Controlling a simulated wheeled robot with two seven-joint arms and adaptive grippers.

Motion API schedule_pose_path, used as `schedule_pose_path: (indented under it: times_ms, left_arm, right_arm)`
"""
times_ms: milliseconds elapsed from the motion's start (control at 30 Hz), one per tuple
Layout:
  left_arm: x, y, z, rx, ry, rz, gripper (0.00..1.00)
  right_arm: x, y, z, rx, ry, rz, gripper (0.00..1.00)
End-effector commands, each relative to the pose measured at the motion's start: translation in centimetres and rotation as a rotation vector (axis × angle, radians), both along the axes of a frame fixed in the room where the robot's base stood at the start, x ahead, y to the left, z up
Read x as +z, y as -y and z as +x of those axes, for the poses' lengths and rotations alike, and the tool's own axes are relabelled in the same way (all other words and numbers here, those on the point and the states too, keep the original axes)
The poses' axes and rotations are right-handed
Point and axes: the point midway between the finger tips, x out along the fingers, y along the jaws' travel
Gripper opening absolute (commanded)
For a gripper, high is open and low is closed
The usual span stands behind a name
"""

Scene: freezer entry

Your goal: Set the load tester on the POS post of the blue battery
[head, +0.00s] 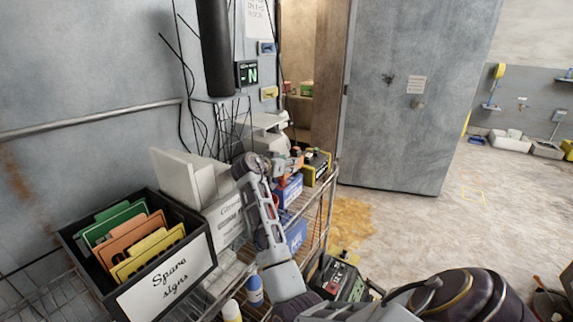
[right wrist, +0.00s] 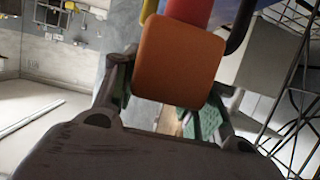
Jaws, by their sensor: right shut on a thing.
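My right gripper (head: 284,163) is over the wire rack; its fingers also show in the right wrist view (right wrist: 168,92). It is shut on an orange block with red and yellow parts beyond it, which I take to be the load tester (right wrist: 178,62). In the head view its orange part (head: 295,152) shows only small beside the gripper. A blue battery (head: 289,190) stands on the rack just below the gripper. Its top and posts are too small and partly covered to tell, and I cannot tell whether the tester touches it. My left gripper is not in view.
A yellow-and-black unit (head: 317,168) stands right of the battery. Another blue box (head: 296,234) is lower on the rack. A black bin of spare signs (head: 151,262) and a white carton (head: 224,217) are at left.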

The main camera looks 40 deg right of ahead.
Motion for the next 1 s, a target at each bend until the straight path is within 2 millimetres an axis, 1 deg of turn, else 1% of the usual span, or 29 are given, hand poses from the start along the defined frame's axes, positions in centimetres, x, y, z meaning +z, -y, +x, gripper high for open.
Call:
schedule_pose_path:
  times_ms: [1000]
  left_arm:
    - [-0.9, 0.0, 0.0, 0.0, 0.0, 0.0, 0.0]
  right_arm:
    - [-1.1, 0.0, 0.0, 0.001, 0.002, -0.003, 0.0]
